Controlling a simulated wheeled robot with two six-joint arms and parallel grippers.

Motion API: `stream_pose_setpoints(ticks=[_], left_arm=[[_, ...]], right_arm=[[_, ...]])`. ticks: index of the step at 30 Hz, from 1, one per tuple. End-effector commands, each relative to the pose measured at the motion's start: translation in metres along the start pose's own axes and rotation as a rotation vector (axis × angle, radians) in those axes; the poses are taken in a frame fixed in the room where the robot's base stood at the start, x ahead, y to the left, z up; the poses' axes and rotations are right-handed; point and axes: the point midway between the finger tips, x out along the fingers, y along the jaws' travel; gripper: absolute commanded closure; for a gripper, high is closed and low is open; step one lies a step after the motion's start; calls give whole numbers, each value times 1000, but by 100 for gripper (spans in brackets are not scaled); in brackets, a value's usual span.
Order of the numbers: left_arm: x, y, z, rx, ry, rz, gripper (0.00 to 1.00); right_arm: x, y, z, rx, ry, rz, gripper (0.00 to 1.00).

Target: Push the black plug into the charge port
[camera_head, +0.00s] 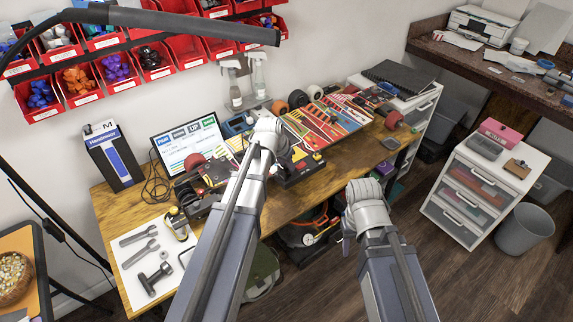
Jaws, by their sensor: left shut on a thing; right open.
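My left arm reaches up across the workbench, and its gripper (284,150) is beside a black device with red and yellow parts (301,170). This gripper is shut on what seems to be the black plug, which is too small and too covered to make out clearly. I cannot make out the charge port or tell whether the plug touches it. My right gripper (348,236) is open in front of the bench's front edge, mostly hidden by its own wrist, and appears empty.
Red bins (77,82) hang above. A drawer cabinet (478,188) and grey bin (524,228) stand right.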

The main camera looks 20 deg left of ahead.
Motion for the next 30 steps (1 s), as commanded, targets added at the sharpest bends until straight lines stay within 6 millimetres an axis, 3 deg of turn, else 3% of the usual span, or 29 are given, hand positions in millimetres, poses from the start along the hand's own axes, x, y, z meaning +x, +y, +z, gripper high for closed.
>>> stream_pose_setpoints(ticks=[30], left_arm=[[8,0,3,0,0,0,100]], right_arm=[[8,-1,0,0,0,0,50]])
